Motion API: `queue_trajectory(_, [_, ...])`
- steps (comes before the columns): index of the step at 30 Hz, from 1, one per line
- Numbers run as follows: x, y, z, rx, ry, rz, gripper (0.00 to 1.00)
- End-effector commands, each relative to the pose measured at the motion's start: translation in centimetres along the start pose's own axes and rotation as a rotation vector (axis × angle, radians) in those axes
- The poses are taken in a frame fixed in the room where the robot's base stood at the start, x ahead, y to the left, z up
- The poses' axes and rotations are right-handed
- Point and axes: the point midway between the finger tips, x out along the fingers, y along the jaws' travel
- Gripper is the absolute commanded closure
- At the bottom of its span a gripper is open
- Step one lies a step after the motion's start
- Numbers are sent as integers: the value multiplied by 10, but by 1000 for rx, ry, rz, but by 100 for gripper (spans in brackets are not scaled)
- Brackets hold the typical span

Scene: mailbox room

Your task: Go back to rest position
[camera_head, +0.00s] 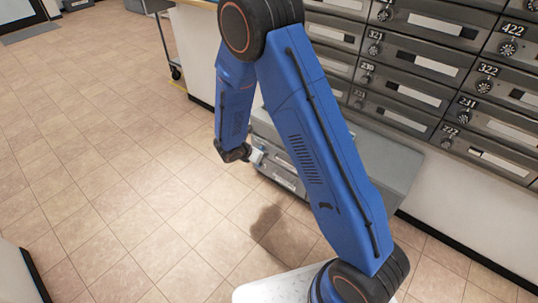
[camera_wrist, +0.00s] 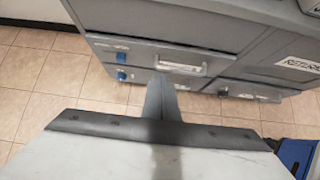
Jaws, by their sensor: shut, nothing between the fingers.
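My gripper (camera_head: 257,156) hangs at the end of my folded blue arm in the head view. It is in front of the grey cabinet (camera_head: 285,180), left of my upper arm link. In the wrist view, my gripper (camera_wrist: 161,82) reaches forward from its pale body, with the fingers together and nothing held. The grey cabinet front (camera_wrist: 185,62) is beyond the fingertips, with blue knobs and a label holder. I cannot tell the exact gap between the fingertips and the cabinet. My arm hides part of the cabinet in the head view.
Numbered mailboxes (camera_head: 430,65) line the wall at the right. A grey ledge (camera_head: 385,165) stands below them, partly behind my arm. A wheeled cart (camera_head: 170,65) is at the upper left. The tiled floor (camera_head: 100,150) is open at the left.

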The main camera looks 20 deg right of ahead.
Motion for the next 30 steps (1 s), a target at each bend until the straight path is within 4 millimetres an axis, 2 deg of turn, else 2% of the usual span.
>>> queue_trajectory(1, [-9,1,0,2,0,3,100])
queue_trajectory(6, [-28,1,0,1,0,2,100])
queue_trajectory(17, [-37,-2,5,18,1,-4,100])
queue_trajectory(20, [-45,-10,20,78,5,-15,100])
queue_trajectory(23, [-57,-25,43,177,13,-35,100])
queue_trajectory(30, [-93,-72,99,459,41,-96,100])
